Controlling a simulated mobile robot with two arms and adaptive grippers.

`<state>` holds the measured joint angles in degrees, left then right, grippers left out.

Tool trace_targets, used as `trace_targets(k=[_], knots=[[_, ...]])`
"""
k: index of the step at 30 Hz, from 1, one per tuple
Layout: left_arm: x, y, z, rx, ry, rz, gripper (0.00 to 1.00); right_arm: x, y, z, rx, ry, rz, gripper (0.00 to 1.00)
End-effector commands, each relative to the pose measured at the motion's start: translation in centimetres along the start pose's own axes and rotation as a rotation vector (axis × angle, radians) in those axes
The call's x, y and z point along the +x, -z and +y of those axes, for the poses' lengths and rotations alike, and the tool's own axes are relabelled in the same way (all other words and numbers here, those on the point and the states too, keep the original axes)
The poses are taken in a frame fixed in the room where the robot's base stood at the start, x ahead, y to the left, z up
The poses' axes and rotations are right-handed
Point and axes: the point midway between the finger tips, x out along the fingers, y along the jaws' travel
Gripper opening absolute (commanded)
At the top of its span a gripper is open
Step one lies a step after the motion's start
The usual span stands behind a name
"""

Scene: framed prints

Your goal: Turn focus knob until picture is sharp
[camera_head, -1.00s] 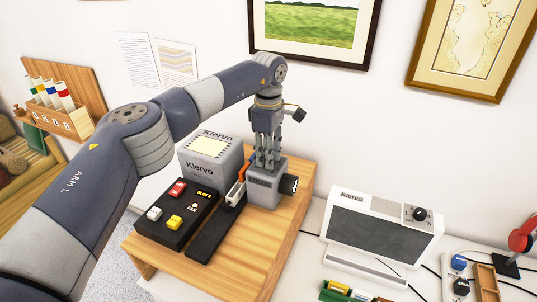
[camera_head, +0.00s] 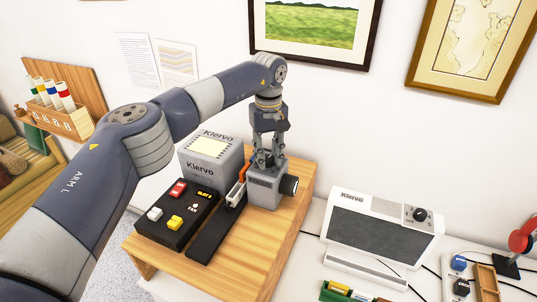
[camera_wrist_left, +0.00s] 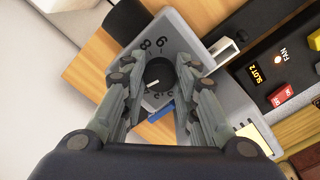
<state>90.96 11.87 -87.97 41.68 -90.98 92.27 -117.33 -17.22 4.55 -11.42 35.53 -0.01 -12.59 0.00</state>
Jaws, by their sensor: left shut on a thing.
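The focus knob (camera_wrist_left: 158,72) is a round black dial with a white pointer mark. It sits on top of a grey projector part (camera_head: 265,187) with a black lens (camera_head: 289,185) on its right side. Numbers such as 6 and 8 are printed around the knob in the left wrist view. My left gripper (camera_head: 266,158) points straight down over this part and is shut on the knob, with one finger on each side. The projected picture is not in these views, so I cannot tell its sharpness. My right gripper is out of view.
A grey Kiervo box (camera_head: 208,160) with a lit top and a black button panel (camera_head: 176,215) stand on the wooden stand (camera_head: 262,240). A white Kiervo device (camera_head: 385,230) is to the right. Framed prints (camera_head: 313,35) hang on the wall behind.

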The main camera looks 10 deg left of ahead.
Motion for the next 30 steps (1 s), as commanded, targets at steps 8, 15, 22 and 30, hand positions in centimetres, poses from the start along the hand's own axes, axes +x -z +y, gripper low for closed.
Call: trace_targets(k=[8, 15, 22, 30], knots=[[-0.41, 0.28, 0.05, 0.043, -0.007, 0.008, 0.04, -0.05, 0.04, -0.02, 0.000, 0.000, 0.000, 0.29], [-0.44, 0.30, 0.06, 0.045, -0.007, 0.009, 0.04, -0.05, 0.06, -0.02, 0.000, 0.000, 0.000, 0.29], [-0.40, 0.29, 0.05, 0.045, -0.006, 0.009, 0.48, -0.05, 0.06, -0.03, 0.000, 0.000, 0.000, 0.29], [-0.18, 0.12, 0.03, 0.046, -0.003, 0.004, 0.48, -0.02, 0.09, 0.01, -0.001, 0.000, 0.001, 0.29]])
